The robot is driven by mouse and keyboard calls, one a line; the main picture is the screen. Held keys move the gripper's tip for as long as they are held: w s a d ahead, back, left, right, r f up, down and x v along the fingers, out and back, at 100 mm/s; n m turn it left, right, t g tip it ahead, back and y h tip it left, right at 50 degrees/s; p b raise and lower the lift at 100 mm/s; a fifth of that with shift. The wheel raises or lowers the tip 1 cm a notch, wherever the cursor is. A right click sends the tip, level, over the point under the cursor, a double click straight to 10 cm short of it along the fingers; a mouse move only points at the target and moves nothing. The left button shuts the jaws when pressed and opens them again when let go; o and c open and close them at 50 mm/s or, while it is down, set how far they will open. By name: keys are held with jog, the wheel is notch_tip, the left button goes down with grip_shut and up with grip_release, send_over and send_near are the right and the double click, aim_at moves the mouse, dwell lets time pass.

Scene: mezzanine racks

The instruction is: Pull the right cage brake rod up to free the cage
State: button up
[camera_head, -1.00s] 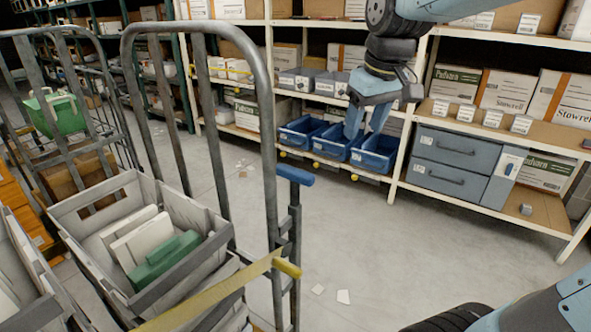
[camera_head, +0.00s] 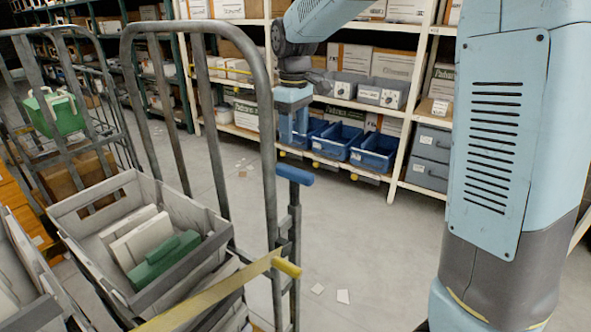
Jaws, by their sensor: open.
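The right cage (camera_head: 268,95) is a grey tubular frame in the left half of the view. Its brake rod (camera_head: 294,225) stands upright beside the right post, with a blue handle (camera_head: 295,175) at its top. Nothing hides the handle.
The cage holds a grey crate (camera_head: 75,205) with white and green items. Another cage (camera_head: 75,50) stands at far left with a green container (camera_head: 55,112). Shelving with blue bins (camera_head: 375,152) runs behind. The floor (camera_head: 370,235) right of the rod is clear except for paper scraps.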

aim_at(294, 170)
notch_tip(294, 170, down, 12)
jog(key=shift+r, duration=0.1)
dwell(0.4)
grip_shut()
dwell(0.5)
